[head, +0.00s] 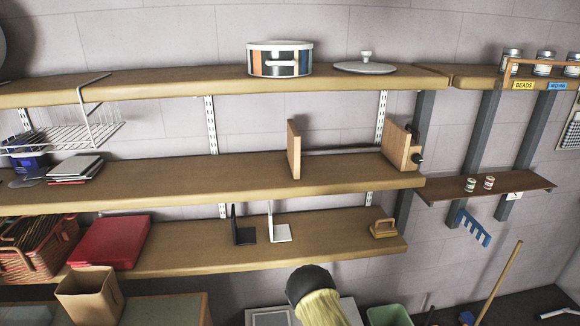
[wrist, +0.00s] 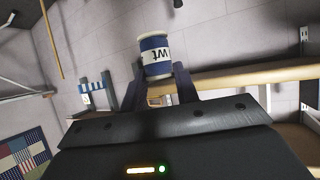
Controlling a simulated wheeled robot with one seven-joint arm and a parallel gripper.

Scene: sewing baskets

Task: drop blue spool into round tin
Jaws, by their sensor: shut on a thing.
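The spool appears clear of any surface. The round tin (head: 280,62) stands on the top shelf in the head view, with vertical coloured stripes, a white rim and a pale handle. Its inside is hidden from this angle. A pale lid with a knob (head: 365,67) lies to its right. I cannot make out my gripper or the spool in the head view.
The top shelf (head: 180,82) has free room left of the tin. A wire rack (head: 75,135) hangs below its left end. Jars (head: 543,63) stand on a shelf at the far right. An upright wooden board (head: 294,150) stands on the middle shelf.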

